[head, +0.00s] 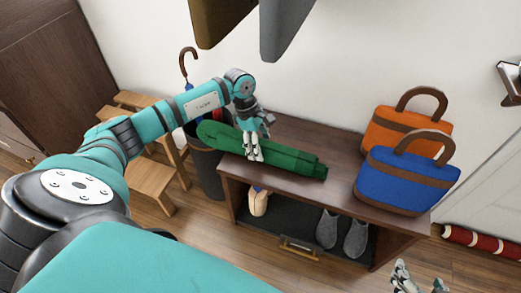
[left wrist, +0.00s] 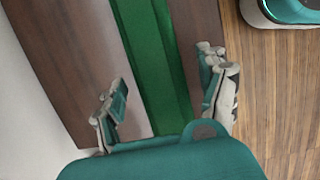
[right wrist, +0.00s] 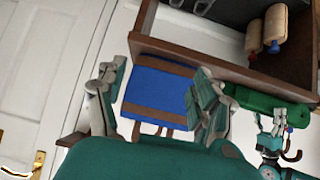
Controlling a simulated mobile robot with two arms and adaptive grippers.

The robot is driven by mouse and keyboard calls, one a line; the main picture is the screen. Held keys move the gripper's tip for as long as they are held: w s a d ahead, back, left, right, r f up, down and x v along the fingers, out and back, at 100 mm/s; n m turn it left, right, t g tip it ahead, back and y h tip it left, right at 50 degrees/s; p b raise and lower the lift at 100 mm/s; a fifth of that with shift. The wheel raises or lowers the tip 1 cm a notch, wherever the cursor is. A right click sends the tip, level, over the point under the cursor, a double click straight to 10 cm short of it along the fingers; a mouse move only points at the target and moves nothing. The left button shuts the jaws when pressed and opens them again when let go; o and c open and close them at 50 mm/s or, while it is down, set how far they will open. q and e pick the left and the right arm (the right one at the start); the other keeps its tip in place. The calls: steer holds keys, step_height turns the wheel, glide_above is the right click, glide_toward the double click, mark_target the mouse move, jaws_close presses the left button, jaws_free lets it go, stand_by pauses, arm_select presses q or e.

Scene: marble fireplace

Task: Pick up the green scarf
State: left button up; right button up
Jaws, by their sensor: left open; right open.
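The green scarf (head: 290,162) lies as a long folded strip along the left part of the dark wooden bench top (head: 345,165), its left end reaching past the bench edge. My left gripper (head: 260,140) is open above the scarf's middle, pointing down. In the left wrist view, the scarf (left wrist: 152,55) runs between the open fingers (left wrist: 163,75); whether they touch it cannot be told. My right gripper (head: 420,283) is open and empty at the bottom right. The right wrist view shows its open fingers (right wrist: 160,78) and the scarf (right wrist: 268,104) beyond them.
An orange bag (head: 395,135) and a blue bag (head: 400,182) stand on the bench's right part. Grey slippers (head: 342,232) sit on the shelf below. A dark bin (head: 205,172) with an umbrella (head: 186,62) and a wooden step stool (head: 150,185) stand left.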

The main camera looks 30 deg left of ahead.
arm_select(q)
steer(key=shift+x, duration=0.9)
steer(key=shift+w, duration=0.1)
steer(key=c, duration=1.4)
